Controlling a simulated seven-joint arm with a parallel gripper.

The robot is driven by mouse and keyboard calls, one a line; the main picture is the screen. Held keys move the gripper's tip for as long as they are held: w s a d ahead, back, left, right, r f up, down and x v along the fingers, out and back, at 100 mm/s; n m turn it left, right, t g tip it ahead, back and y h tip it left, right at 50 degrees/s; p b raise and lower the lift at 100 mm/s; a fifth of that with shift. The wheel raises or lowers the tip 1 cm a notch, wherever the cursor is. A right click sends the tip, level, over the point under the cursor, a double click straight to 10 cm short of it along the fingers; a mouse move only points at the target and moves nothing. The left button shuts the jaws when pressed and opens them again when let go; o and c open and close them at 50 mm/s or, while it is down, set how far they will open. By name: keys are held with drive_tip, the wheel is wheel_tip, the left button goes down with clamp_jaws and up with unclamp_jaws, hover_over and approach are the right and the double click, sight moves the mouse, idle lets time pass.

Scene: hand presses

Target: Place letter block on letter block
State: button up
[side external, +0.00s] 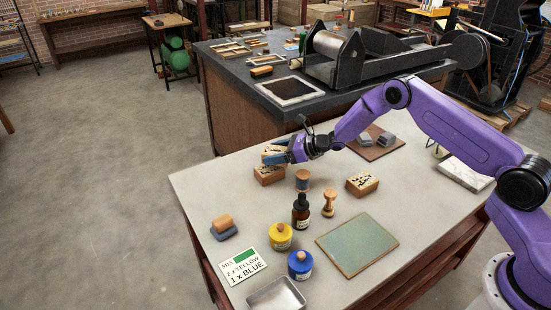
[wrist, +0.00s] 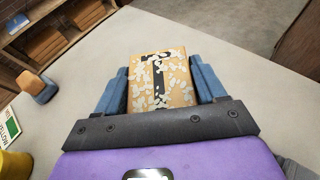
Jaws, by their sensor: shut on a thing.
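My gripper (side external: 289,152) is shut on a tan letter block (side external: 274,153) near the back of the table. In the wrist view the held letter block (wrist: 160,80) sits between the blue fingers, its face showing a dark mark and pale flecks. A second letter block (side external: 268,175) lies on the table directly below the held one. The two look touching or nearly so; I cannot tell which. A third letter block (side external: 362,184) lies to the right on the table, with dark marks on its top. In the wrist view the lower block is hidden.
On the table (side external: 205,185) stand a wooden stamp (side external: 329,202), a dark dropper bottle (side external: 300,211), a yellow jar (side external: 280,237), a blue jar (side external: 300,264), a metal tray (side external: 276,296) and a green mat (side external: 357,243). The left back corner of the table is clear.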

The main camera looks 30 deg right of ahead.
drive_tip(key=shift+f, duration=1)
drive_tip(key=o, duration=1.1)
drive_tip(key=shift+f, duration=0.15)
